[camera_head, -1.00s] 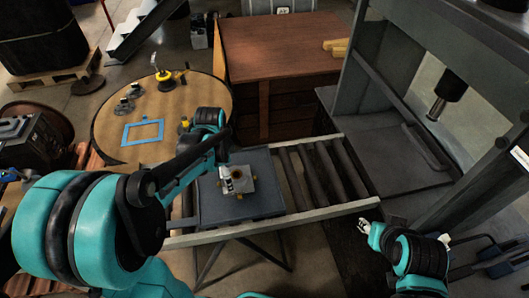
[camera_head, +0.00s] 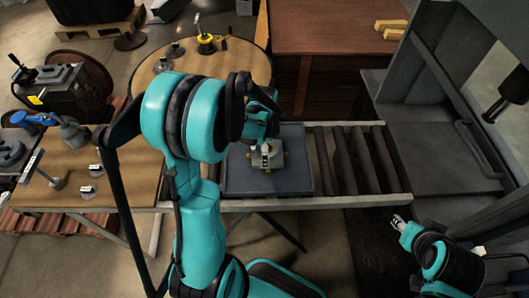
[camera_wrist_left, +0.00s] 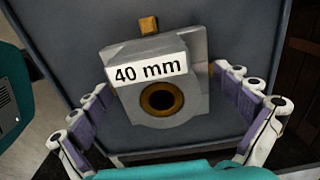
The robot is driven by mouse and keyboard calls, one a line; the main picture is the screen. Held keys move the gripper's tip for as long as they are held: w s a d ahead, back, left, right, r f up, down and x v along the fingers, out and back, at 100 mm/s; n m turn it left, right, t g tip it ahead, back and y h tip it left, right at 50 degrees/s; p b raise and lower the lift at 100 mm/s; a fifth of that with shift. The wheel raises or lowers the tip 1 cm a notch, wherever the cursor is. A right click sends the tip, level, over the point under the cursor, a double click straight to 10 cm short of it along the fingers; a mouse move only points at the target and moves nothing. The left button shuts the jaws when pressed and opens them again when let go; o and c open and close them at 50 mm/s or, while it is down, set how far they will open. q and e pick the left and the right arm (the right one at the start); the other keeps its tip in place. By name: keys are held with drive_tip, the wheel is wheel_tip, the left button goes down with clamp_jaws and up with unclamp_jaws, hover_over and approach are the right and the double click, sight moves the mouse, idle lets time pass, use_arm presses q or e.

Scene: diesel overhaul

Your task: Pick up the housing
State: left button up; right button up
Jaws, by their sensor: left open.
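The housing (camera_wrist_left: 160,75) is a grey block with a brass-ringed bore and a white "40 mm" label. It lies on a dark grey plate (camera_wrist_left: 75,25) at the left part of a roller conveyor. It also shows in the head view (camera_head: 268,160), partly hidden by my left gripper. My left gripper (camera_wrist_left: 165,88) is open, its purple-padded fingers on either side of the housing with gaps between pads and block. My right gripper (camera_head: 399,222) is at the lower right, away from the housing; its jaws are too small to read.
Conveyor rollers (camera_head: 352,165) lead right to a large grey press (camera_head: 440,150). A wooden cabinet (camera_head: 335,40) stands behind. A round table (camera_head: 255,65) with small parts is at the back, and a wooden bench (camera_head: 75,165) with tools is at left.

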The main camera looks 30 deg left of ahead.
use_arm(q)
drive_tip(key=c, duration=0.9)
drive_tip(key=shift+s+d+r, duration=0.1)
drive_tip(key=shift+s, duration=0.15)
drive_tip(key=c, duration=0.9)
drive_tip(key=shift+o, duration=0.3)
drive_tip(key=shift+r, duration=0.1)
drive_tip(key=shift+c, duration=0.2)
